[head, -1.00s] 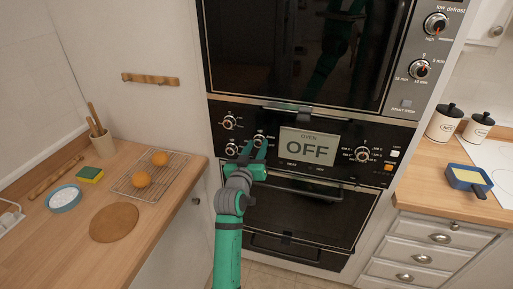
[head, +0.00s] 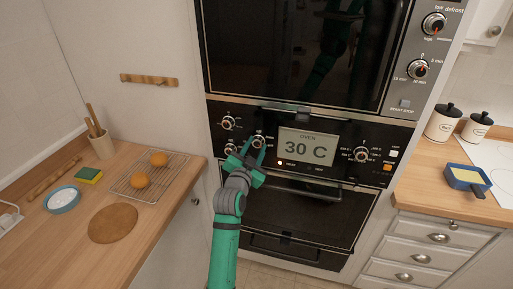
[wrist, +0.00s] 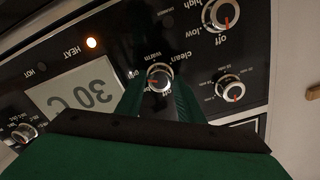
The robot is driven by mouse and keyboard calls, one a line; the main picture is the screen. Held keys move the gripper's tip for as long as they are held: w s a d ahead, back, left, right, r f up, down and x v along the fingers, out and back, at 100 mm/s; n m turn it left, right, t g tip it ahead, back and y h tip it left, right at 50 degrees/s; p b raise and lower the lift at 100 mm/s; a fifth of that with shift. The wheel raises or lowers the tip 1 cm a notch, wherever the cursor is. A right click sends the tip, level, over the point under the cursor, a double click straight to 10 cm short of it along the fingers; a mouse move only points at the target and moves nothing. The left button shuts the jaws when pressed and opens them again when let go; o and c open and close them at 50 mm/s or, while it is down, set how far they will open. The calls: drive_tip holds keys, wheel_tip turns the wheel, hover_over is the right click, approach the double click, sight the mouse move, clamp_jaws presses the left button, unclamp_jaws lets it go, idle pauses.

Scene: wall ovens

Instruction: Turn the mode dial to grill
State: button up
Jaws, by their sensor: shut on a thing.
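The mode dial (head: 258,141) is a small silver and black knob on the black oven panel, left of the display. In the wrist view, turned upside down, the dial (wrist: 158,78) has a red mark, with "clean" and "warm" readable beside it. The oven display (head: 306,148) reads "30 C". A heat light (wrist: 91,42) glows orange beside "HEAT".
Other knobs are close by: an upper left knob (head: 228,122), a lower left knob (head: 231,150) and one right of the display (head: 362,154). The oven door handle (head: 300,189) runs below the panel. Wooden counters stand on both sides.

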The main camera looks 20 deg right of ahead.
drive_tip(key=shift+a, duration=0.1)
idle(0.4)
drive_tip(key=o, duration=1.1)
drive_tip(key=shift+c, duration=0.2)
drive_tip(key=shift+s, duration=0.15)
drive_tip(key=v, duration=1)
drive_tip(key=shift+s+a, duration=0.2)
drive_tip(key=shift+d, duration=0.1)
